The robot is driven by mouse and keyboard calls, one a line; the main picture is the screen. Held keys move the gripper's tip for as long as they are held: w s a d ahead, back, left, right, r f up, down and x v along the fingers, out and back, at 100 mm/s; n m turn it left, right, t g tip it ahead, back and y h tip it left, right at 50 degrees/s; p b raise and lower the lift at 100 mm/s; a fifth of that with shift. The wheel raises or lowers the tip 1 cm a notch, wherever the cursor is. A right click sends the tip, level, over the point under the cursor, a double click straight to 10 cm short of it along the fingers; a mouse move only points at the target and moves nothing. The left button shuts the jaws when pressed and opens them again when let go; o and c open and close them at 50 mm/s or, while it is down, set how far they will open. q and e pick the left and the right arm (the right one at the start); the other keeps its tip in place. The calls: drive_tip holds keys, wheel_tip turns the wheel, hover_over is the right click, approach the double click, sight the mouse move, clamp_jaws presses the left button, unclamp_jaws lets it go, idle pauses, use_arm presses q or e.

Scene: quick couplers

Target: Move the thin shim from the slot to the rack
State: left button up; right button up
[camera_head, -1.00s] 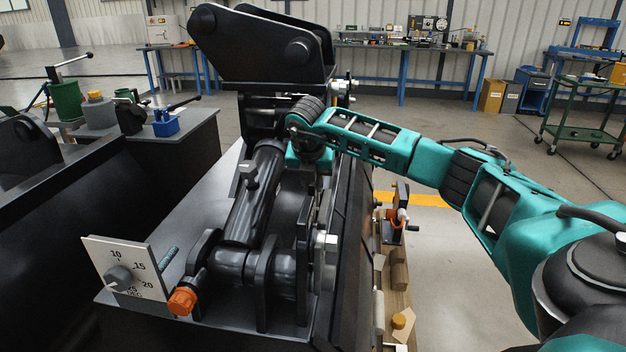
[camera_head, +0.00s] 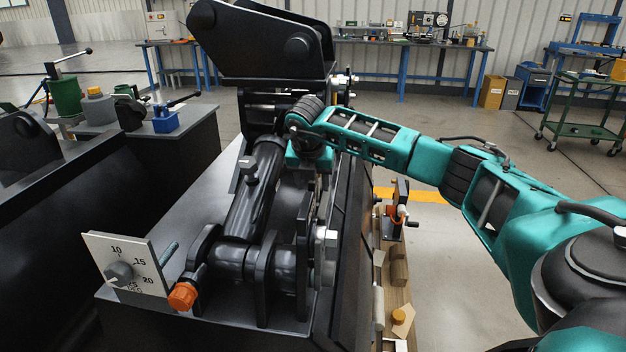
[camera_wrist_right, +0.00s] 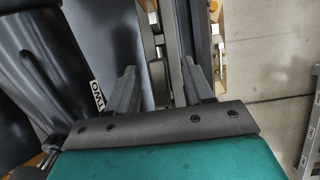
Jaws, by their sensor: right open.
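My right gripper shows in the right wrist view (camera_wrist_right: 158,78), its two dark fingers apart and nothing clearly held between them. Upright metal plates (camera_wrist_right: 157,45) stand in and beyond the finger gap. In the head view my right wrist reaches over the black coupler (camera_head: 245,205), and its fingers are hidden among the coupler's plates. Light metal edges (camera_head: 325,240) show on the coupler's right side. I cannot tell which plate is the thin shim, nor pick out the slot or the rack. My left gripper is not in view.
A dial plate (camera_head: 127,262) and an orange-tipped pin (camera_head: 183,296) stand at the coupler's front left. A wooden board (camera_head: 398,295) with small parts lies along its right side. A black bench (camera_head: 180,145) with cans and tools is at left. Open floor lies to the right.

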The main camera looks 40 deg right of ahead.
drive_tip(key=v, duration=1.3)
drive_tip(key=shift+f, duration=0.1)
